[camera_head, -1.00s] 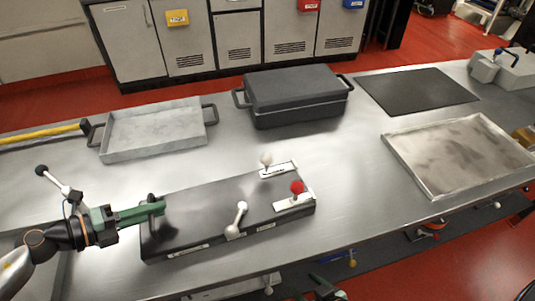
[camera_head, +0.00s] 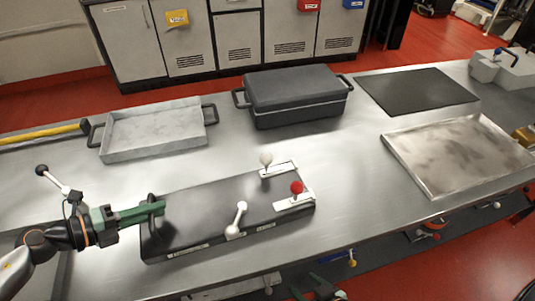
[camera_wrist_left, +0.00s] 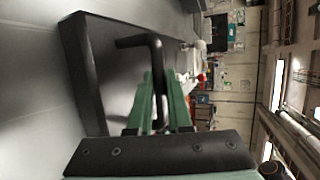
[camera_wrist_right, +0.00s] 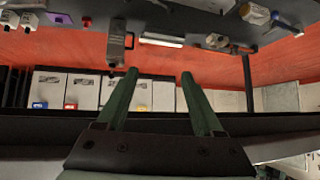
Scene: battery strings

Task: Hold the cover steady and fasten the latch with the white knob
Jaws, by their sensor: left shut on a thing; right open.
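A dark flat cover (camera_head: 195,215) lies on the metal table. Its black bar handle (camera_wrist_left: 150,42) is at the left end, and my left gripper (camera_head: 158,208) is shut on it. Near the right end stand an upright latch with a pale, off-white knob (camera_head: 266,159) and one with a red knob (camera_head: 297,187), both on white plates. A pale lever with a white ball end (camera_head: 242,206) leans at the front edge. My right gripper (camera_wrist_right: 158,85) is open and empty, below the table's front edge; it shows partly in the head view (camera_head: 322,289).
A grey tray (camera_head: 108,153) and a black lidded case (camera_head: 345,101) stand behind the cover. A black mat (camera_head: 415,90) and a shallow metal tray (camera_head: 432,194) lie to the right. The table between cover and right tray is clear.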

